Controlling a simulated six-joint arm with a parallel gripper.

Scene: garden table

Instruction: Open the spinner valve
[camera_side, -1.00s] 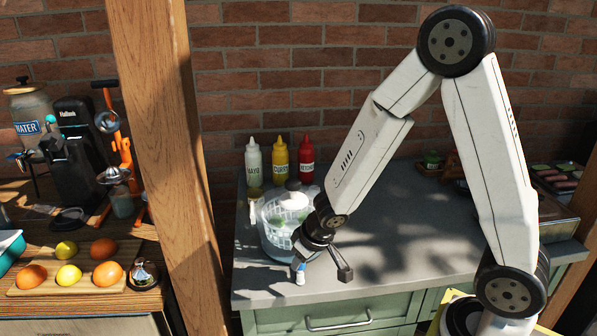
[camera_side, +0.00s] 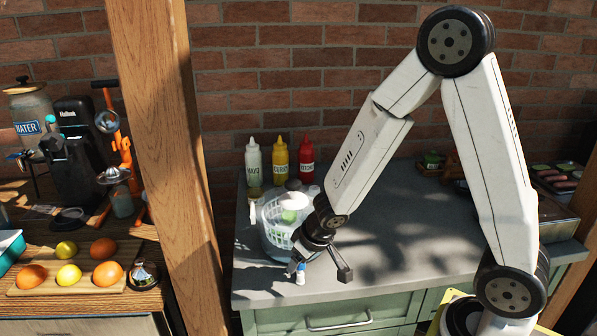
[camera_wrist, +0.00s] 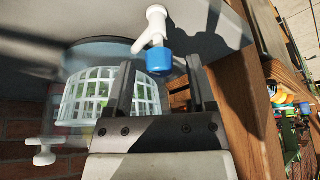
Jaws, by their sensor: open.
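The salad spinner (camera_side: 272,226) is a clear bowl with a white basket, standing at the counter's left end. It also shows in the wrist view (camera_wrist: 75,95), with green leaves inside. The spinner valve is a small white spout (camera_wrist: 156,22) with a blue cap (camera_wrist: 153,64), low by the spinner. In the side view its white end (camera_side: 300,279) shows just below my gripper. My gripper (camera_side: 318,271) is open, with its fingers pointing at the valve. In the wrist view the blue cap appears between the two fingertips; I cannot tell whether they touch it.
White, yellow and red squeeze bottles (camera_side: 279,162) stand behind the spinner. A wooden post (camera_side: 165,130) rises to the left. A white T-shaped piece (camera_wrist: 43,152) shows in the wrist view.

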